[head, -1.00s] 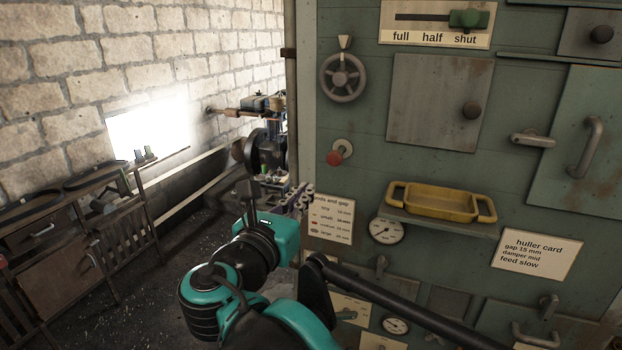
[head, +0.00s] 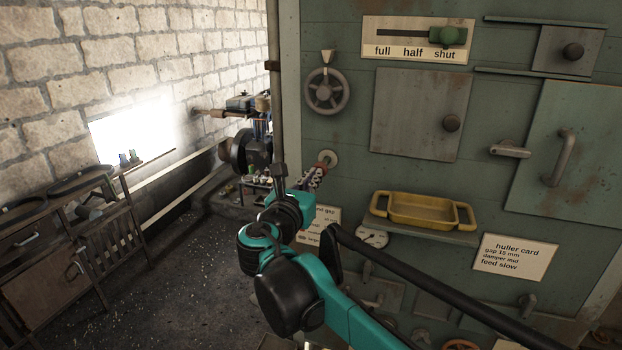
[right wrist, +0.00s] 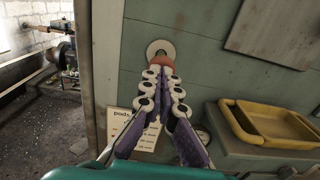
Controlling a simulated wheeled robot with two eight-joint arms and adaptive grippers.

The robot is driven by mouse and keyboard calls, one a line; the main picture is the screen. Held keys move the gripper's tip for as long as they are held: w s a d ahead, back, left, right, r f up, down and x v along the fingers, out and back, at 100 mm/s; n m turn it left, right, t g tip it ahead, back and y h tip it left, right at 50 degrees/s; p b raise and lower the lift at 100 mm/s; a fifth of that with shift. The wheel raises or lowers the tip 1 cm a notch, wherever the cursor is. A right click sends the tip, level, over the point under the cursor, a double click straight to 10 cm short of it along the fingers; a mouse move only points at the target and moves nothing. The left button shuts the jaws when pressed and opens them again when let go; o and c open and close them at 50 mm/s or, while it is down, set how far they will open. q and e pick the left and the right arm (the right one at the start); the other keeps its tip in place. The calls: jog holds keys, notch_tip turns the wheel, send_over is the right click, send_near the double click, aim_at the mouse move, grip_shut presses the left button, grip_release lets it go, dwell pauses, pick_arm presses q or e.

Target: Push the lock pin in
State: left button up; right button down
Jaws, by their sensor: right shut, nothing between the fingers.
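The lock pin, which I take to be the red knob (head: 323,162) on a pale round plate (head: 331,157), is on the green machine panel below the handwheel. The knob also shows in the right wrist view (right wrist: 161,61), in front of its plate (right wrist: 160,47). My right gripper (head: 318,172) is shut and empty, its fingertips (right wrist: 161,73) pointing at the knob and overlapping its lower part in view. I cannot tell whether they touch it. How deep the pin sits is hidden. My left gripper is not in view.
A handwheel (head: 326,92) is above the knob. A yellow tray (head: 424,211) stands on a shelf (head: 375,226) to the right. A paper card (right wrist: 125,124) is below the knob. The panel's left edge (head: 287,80) is close by. Open floor lies to the left.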

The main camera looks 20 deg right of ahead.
jog(key=shift+s, duration=0.1)
jog(key=x, duration=0.4)
jog(key=shift+d+b, duration=0.1)
jog(key=shift+b, duration=0.25)
jog(key=shift+r, duration=0.1)
